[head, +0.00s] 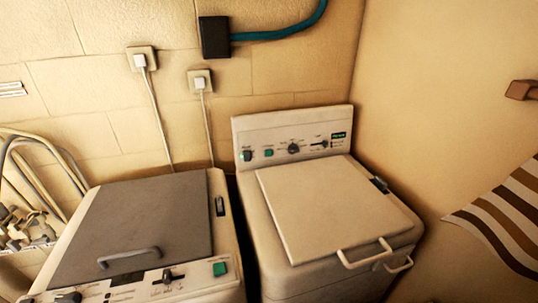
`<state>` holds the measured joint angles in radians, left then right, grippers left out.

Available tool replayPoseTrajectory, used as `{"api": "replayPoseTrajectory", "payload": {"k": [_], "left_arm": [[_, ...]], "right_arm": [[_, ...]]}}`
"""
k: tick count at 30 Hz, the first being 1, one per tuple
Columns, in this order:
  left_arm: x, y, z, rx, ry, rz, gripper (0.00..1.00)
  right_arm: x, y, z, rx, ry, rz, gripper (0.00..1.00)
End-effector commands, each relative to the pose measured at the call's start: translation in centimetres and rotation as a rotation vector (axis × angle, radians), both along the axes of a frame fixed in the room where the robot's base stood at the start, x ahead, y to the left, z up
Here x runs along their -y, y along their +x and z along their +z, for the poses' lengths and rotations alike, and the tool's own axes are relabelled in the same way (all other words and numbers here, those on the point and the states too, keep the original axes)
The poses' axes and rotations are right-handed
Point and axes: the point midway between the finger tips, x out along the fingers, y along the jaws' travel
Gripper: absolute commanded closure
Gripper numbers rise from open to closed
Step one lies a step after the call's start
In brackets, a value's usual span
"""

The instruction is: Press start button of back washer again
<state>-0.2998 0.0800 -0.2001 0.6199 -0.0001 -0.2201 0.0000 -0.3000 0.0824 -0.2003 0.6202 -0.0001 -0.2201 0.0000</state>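Two washers stand side by side by the wall. The right washer (398,222) has a closed beige lid (320,205) with a light handle. Its upright control panel (290,122) is at the back and bears a small green button (268,152), a dark knob (293,148), a slider and a lit green display (338,135). The left washer (228,215) has a closed grey lid (140,225) and a front panel with a larger green button (220,268). Neither of my grippers shows in the head view.
Two wall sockets (141,58) with plugged cords and a dark box with a teal hose (280,35) are on the back wall. Hoses and taps (25,220) are at the left. A striped cloth (505,215) hangs at the right. A narrow gap separates the washers.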

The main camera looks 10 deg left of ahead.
Motion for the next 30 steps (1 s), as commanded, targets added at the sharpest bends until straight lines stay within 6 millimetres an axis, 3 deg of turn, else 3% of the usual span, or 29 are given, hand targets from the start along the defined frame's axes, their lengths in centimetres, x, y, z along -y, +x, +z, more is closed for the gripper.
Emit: {"api": "replayPoseTrajectory", "payload": {"k": [4,30], "left_arm": [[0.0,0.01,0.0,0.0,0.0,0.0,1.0],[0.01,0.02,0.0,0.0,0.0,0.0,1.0]], "right_arm": [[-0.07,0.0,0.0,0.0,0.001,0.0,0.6],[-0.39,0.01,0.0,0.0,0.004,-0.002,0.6]]}}
